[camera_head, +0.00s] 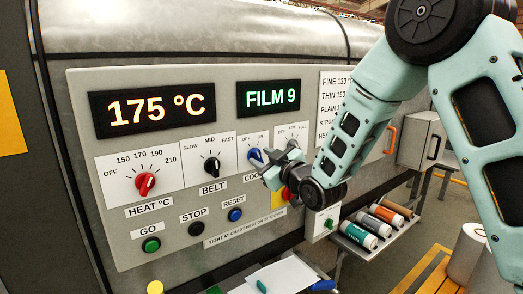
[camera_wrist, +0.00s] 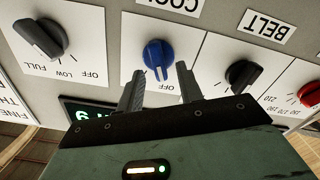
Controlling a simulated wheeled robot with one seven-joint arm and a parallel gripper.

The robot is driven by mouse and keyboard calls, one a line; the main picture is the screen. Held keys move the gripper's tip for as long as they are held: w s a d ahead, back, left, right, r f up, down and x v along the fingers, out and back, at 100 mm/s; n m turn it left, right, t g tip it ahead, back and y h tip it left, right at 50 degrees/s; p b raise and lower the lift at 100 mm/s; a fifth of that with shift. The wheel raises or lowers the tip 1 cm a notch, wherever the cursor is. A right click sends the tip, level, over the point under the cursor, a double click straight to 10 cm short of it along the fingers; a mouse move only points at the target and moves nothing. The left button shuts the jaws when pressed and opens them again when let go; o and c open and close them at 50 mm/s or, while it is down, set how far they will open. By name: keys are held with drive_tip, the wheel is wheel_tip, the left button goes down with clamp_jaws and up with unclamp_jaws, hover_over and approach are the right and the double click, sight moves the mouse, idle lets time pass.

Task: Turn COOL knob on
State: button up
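The blue COOL knob (camera_head: 256,156) is on the grey control panel, left of my gripper in the head view. In the wrist view, upside down, the blue knob (camera_wrist: 158,54) lies just beyond the gap between my fingertips. Its handle bar points down and slightly right there, toward the scale labels, one partly hidden by a finger. My gripper (camera_head: 274,168) is close to the panel in the head view. In the wrist view my gripper (camera_wrist: 160,72) is open and empty, one finger toward each side of the knob's bar. I cannot tell the exact depth gap.
The black BELT knob (camera_head: 211,165) and another black knob (camera_wrist: 42,38) flank the COOL knob closely. The red HEAT knob (camera_head: 145,184) is farther left. Blue RESET (camera_head: 235,214), black STOP (camera_head: 196,229) and green GO (camera_head: 151,245) buttons sit below. Rolls (camera_head: 384,213) lie on a shelf at right.

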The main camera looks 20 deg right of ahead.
drive_tip(key=shift+w+a, duration=0.2)
drive_tip(key=shift+w, duration=0.4)
clamp_jaws()
